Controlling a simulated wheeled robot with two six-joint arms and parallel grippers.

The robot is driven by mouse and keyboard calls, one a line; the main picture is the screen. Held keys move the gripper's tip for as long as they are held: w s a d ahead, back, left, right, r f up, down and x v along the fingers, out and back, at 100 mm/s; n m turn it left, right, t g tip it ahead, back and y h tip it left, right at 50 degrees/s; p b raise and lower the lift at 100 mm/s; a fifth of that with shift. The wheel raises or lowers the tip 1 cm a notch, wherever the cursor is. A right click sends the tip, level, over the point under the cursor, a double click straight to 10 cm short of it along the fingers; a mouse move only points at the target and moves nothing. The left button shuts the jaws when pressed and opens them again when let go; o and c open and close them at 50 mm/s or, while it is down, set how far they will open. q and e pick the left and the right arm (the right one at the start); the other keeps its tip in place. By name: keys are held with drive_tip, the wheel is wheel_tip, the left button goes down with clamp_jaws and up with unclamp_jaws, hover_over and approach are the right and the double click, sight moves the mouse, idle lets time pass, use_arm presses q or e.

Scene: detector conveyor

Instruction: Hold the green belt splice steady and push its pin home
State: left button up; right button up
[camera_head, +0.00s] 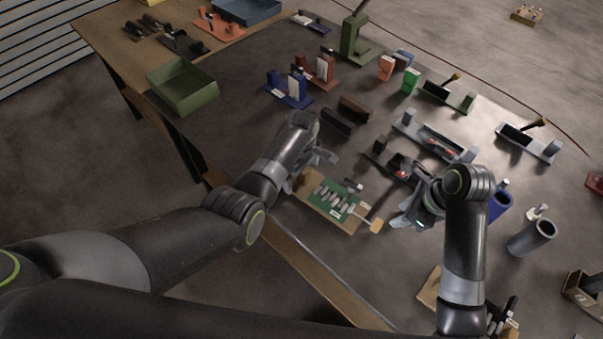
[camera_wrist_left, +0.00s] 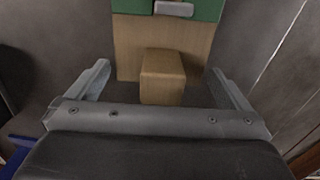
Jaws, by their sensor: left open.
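The green belt splice (camera_head: 334,199) lies on a wooden board near the table's front edge, with several grey clips across its middle. Its pin (camera_head: 376,226) has a pale wooden-looking end that sticks out at the board's right side. My left gripper (camera_head: 312,172) is open at the board's left end. In the left wrist view a wooden block (camera_wrist_left: 162,77) on the board lies between the open fingers (camera_wrist_left: 160,68), with a gap on each side. The green edge (camera_wrist_left: 200,9) shows beyond it. My right gripper (camera_head: 410,215) hangs to the right of the pin end; its jaw opening is unclear.
Dark blocks (camera_head: 345,115) and a grey fixture (camera_head: 435,137) stand behind the splice. A blue cup (camera_head: 499,205) and a grey cup (camera_head: 531,238) stand to the right. A green bin (camera_head: 183,87) is at the left. The table's front edge is close to the splice.

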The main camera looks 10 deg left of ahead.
use_arm(q)
drive_tip(key=shift+f, duration=0.35)
drive_tip(key=c, duration=1.1)
use_arm(e)
drive_tip(key=shift+c, duration=0.5)
use_arm(q)
drive_tip(key=shift+o, duration=0.2)
use_arm(e)
clamp_jaws()
drive_tip(key=s+d+f+m+t+y, duration=0.1)
drive_tip(key=s+d+y, duration=0.3)
drive_tip(key=d, duration=0.5)
drive_tip(key=shift+s+d+f+t, duration=0.25)
drive_tip(key=shift+s+f+t, duration=0.4)
drive_tip(key=shift+s+t, duration=0.25)
